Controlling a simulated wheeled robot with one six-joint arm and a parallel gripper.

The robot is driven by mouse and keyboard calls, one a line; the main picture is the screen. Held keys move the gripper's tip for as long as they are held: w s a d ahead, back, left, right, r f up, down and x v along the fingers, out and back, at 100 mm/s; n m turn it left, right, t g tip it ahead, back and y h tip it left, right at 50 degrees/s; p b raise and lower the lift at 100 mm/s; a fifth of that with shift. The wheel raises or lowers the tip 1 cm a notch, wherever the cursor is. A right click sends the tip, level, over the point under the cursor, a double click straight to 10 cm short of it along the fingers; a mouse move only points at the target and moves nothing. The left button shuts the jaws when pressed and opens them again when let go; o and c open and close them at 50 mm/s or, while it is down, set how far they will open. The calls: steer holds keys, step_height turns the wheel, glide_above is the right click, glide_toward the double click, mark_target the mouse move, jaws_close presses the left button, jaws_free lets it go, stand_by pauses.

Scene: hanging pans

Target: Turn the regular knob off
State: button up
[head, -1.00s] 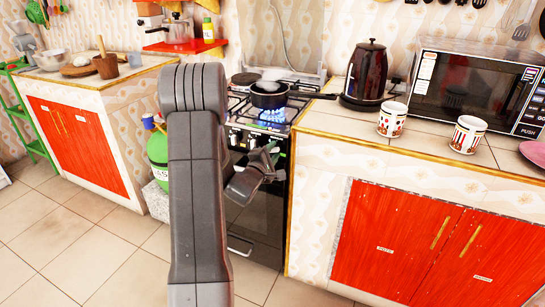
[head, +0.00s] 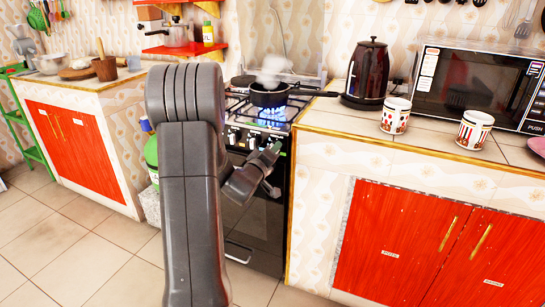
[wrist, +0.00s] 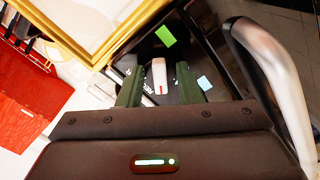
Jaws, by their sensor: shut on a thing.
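The stove (head: 262,215) is black and stands in the gap between two counters. A pan (head: 268,95) sits on its burner over a lit blue flame (head: 273,113), with steam above. Pale control knobs (head: 233,137) show on the stove front in the head view. In the wrist view a white knob (wrist: 159,77) with a red mark lies between the green fingers of my gripper (wrist: 158,86). My gripper is shut on this knob. In the head view my gripper (head: 271,152) is at the stove's front panel, and the held knob is hidden there.
A green sticker (wrist: 165,36) and a pale blue sticker (wrist: 204,82) are on the dark surface near the knob. A kettle (head: 367,75), two cups (head: 395,115) and a microwave (head: 475,85) stand on the right counter. A green gas bottle (head: 151,158) is left of the stove.

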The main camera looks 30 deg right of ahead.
steer(key=m+b, duration=0.2)
steer(key=m, duration=0.3)
steer(key=m+b, duration=0.3)
steer(key=m, duration=0.2)
steer(key=shift+f+m+b, duration=0.2)
steer(key=shift+m+b, duration=0.1)
stand_by(0.4)
steer(key=o, duration=1)
steer(key=shift+c, duration=0.2)
steer(key=shift+r, duration=0.1)
steer(key=p+v, duration=0.2)
steer(key=v, duration=1.1)
steer(key=shift+s+a, duration=0.25)
steer(key=shift+a, duration=0.05)
